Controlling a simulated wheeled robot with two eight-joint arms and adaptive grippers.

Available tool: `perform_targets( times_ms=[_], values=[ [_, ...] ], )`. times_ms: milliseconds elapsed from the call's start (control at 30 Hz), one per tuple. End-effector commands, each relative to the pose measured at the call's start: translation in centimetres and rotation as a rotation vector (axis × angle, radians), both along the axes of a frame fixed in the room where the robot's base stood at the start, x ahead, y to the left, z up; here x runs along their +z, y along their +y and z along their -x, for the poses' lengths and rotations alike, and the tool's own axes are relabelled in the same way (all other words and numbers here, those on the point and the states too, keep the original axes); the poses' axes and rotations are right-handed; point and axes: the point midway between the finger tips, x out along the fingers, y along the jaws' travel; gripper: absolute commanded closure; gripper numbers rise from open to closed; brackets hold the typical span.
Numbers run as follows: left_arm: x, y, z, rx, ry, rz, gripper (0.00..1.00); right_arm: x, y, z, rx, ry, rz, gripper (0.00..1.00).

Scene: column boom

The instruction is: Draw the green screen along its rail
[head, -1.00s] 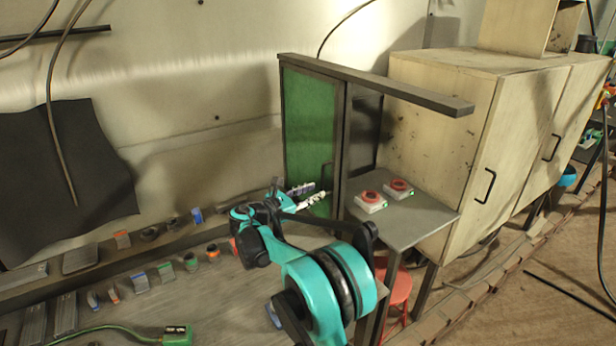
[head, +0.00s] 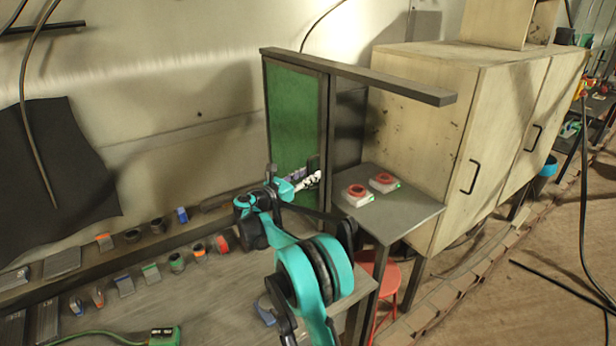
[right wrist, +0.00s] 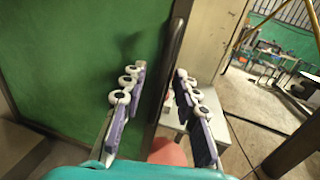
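The green screen (head: 293,115) is a framed panel hanging upright under the left part of a dark rail (head: 365,77). Right of it, the space under the rail is open. My right gripper (head: 308,181) is at the lower right part of the screen. In the right wrist view the screen (right wrist: 75,60) fills the left side. A dark upright handle (right wrist: 172,70) near its edge runs between the fingers of my right gripper (right wrist: 160,100). The fingers stand apart on either side, with visible gaps, so the gripper is open. My left gripper is out of view.
Right of the screen, a grey table (head: 410,212) bears two white boxes with red tops (head: 358,195). A pale cabinet (head: 430,130) stands behind it and a red stool (head: 380,280) below. A workbench (head: 215,290) with several small parts lies at the left.

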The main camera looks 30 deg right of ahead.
Motion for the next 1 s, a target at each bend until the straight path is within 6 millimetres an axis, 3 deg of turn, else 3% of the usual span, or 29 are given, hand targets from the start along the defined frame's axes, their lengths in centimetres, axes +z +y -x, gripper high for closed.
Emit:
perform_targets(
  times_ms=[100, 200, 233, 633, 767, 1000],
  values=[
    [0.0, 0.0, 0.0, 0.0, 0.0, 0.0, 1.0, 0.0, 0.0, 0.0, 0.0, 0.0, 0.0, 0.7],
    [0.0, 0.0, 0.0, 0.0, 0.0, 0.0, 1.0, 0.0, 0.0, 0.0, 0.0, 0.0, 0.0, 0.96],
    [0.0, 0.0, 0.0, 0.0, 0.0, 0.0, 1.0, 0.0, 0.0, 0.0, 0.0, 0.0, 0.0, 1.0],
    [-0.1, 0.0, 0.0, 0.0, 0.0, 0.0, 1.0, 0.0, -0.1, 1.0, 0.0, 0.0, 0.0, 1.0],
    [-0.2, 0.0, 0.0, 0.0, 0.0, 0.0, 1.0, 0.0, -0.2, 3.1, -0.001, 0.0, 0.0, 1.0],
    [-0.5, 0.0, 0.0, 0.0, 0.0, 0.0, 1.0, 0.0, -0.8, 10.2, -0.001, 0.0, -0.001, 1.0]
  ],
)
